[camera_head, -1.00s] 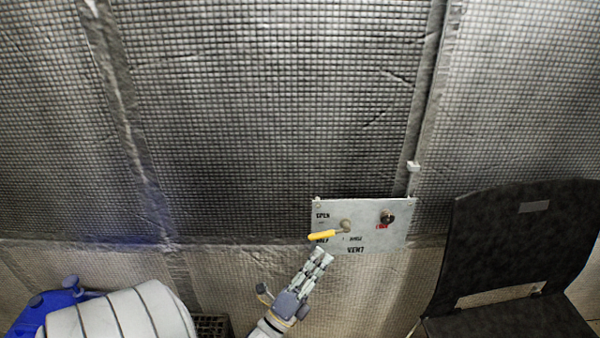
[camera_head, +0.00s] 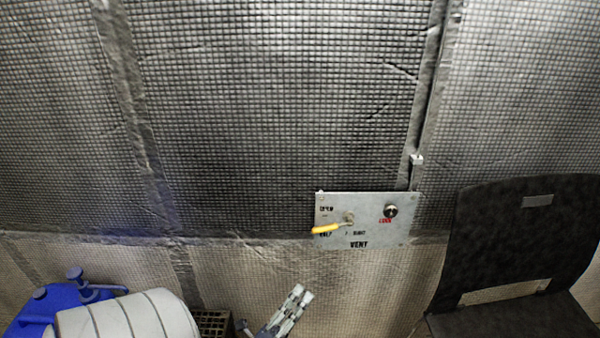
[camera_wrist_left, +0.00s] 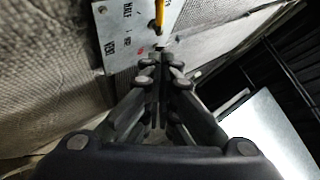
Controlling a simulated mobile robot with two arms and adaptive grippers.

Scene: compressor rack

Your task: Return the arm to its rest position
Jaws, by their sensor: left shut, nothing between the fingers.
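My left gripper (camera_head: 297,297) is low in the middle of the head view, below the vent panel and apart from it. In the left wrist view its fingers (camera_wrist_left: 158,80) are together with nothing between them. My right gripper does not show.
A black chair (camera_head: 515,240) stands at the right. A blue container (camera_head: 45,308) and a pale ribbed cylinder (camera_head: 125,320) are at the lower left, with a dark crate (camera_head: 213,323) beside them. The quilted wall (camera_head: 270,120) above the panel is clear.

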